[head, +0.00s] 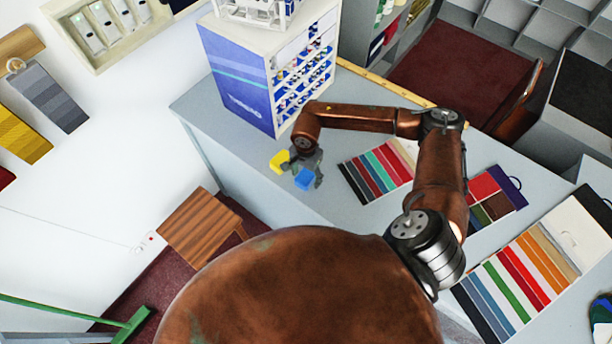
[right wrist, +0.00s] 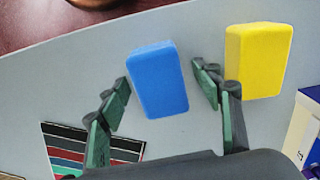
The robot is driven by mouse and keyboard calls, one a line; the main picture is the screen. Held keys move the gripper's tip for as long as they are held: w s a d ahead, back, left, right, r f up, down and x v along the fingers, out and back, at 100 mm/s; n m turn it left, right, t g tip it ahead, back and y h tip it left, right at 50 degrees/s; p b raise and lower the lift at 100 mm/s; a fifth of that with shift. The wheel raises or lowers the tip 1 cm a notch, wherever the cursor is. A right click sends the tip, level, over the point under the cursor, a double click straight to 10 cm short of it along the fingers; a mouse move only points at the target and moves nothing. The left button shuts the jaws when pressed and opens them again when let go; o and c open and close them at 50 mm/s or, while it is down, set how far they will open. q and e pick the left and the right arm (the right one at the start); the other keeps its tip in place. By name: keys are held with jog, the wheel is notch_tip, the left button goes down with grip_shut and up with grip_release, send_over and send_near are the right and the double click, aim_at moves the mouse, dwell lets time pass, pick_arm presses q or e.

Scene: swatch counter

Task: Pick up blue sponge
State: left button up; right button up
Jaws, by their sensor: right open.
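The blue sponge (head: 304,179) is a small block on the grey counter near its front edge. In the right wrist view the blue sponge (right wrist: 158,80) lies ahead of and between the open fingers of my right gripper (right wrist: 164,85). Gaps show on both sides of it, wider on the right. In the head view my right gripper (head: 305,168) is just beside and above the sponge, partly masking its surroundings. I cannot tell its exact height over the counter. My left gripper is not in view.
A yellow sponge (right wrist: 258,60) lies right of the right finger in the wrist view; the head view shows it (head: 280,160) left of the gripper. A thread cabinet (head: 270,70) stands behind. A swatch card (head: 378,170) lies to the right. A wooden stool (head: 200,225) stands below the counter edge.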

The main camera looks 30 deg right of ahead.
jog(key=shift+f, duration=0.25)
jog(key=shift+c, duration=0.5)
jog(key=c, duration=0.9)
jog(key=shift+r, duration=0.1)
jog(key=shift+r+b, duration=0.4)
jog(key=shift+r, duration=0.1)
jog(key=s+a+r+b, duration=0.1)
jog(key=s+a+r, duration=0.2)
jog(key=r, duration=0.1)
jog(key=s+a+r+b, duration=0.2)
jog(key=s+a+r, duration=0.1)
jog(key=r, duration=0.1)
jog(key=s+a+r+b, duration=0.2)
jog(key=s+a+r, duration=0.1)
jog(key=a+r, duration=0.1)
jog(key=shift+s, duration=0.4)
